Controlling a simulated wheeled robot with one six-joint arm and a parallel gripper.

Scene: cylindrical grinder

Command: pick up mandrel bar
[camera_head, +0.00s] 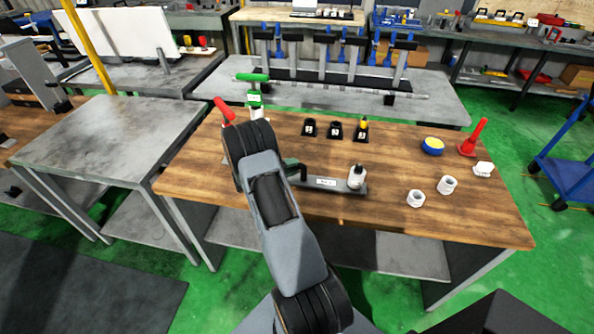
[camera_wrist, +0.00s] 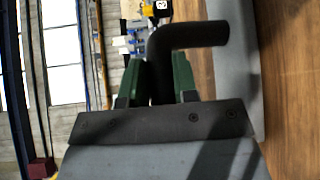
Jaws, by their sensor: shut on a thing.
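A black bent bar, which looks like the mandrel bar (camera_wrist: 192,36), shows in the wrist view. My gripper (camera_wrist: 160,75) has its two green fingers shut on the bar's straight part, and the bar bends to the right above them. In the head view, my gripper (camera_head: 291,164) is over the wooden table, at the left end of a grey labelled holder (camera_head: 322,182). The bar shows there only as a small dark bend (camera_head: 301,171). My arm hides part of this area. I cannot tell whether the bar touches the holder.
A white and black bottle (camera_head: 356,178) stands at the holder's right end. Three black holders (camera_head: 335,131) sit behind. The wooden table (camera_head: 480,225) is bare at front right.

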